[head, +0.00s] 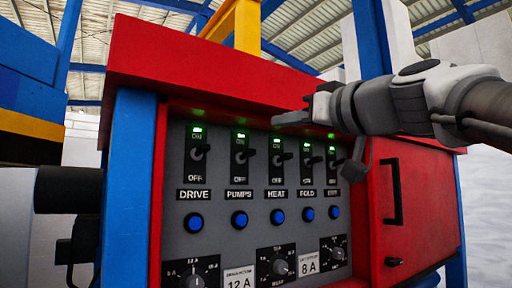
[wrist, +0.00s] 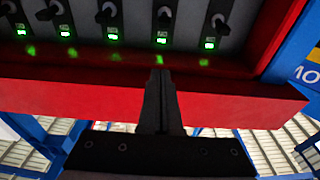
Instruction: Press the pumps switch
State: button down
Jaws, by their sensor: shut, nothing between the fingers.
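The pumps switch (head: 240,155) is a black toggle on a dark plate marked ON and OFF, second from the left in the row, above the PUMPS label (head: 239,195). Its lamp glows green at the ON end. In the wrist view, which shows the panel upside down, the pumps switch (wrist: 164,18) is second from the right. My gripper (head: 280,121) is shut and empty, in front of the panel's upper part. In the wrist view its fingertips (wrist: 158,76) line up below the pumps lamp, apart from the toggle. A blue button (head: 239,219) sits under the PUMPS label.
Similar switches for drive (head: 199,151), heat (head: 277,153) and fold (head: 307,157) flank it, with another at right, all lit green. A red hood (head: 190,65) overhangs the panel. A red door with a black handle (head: 393,190) is at right. Dials (head: 192,275) lie below.

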jog(key=shift+r, duration=0.15)
jog(key=r+p, duration=0.1)
jog(key=p, duration=0.3)
send_over(246, 155)
jog(key=d, duration=0.1)
jog(key=shift+d+r, duration=0.2)
jog(key=shift+s+d+f+b, duration=0.1)
jog(key=shift+s+f+b, duration=0.15)
jog(key=shift+f, duration=0.45)
jog(key=shift+s+d+f+b, duration=0.15)
jog(key=shift+f+b, duration=0.1)
jog(key=shift+f, duration=0.4)
jog(key=shift+s+d+f+b, duration=0.1)
jog(key=shift+s+f+b, duration=0.15)
jog(key=shift+f, duration=0.45)
jog(key=shift+w+f, duration=0.1)
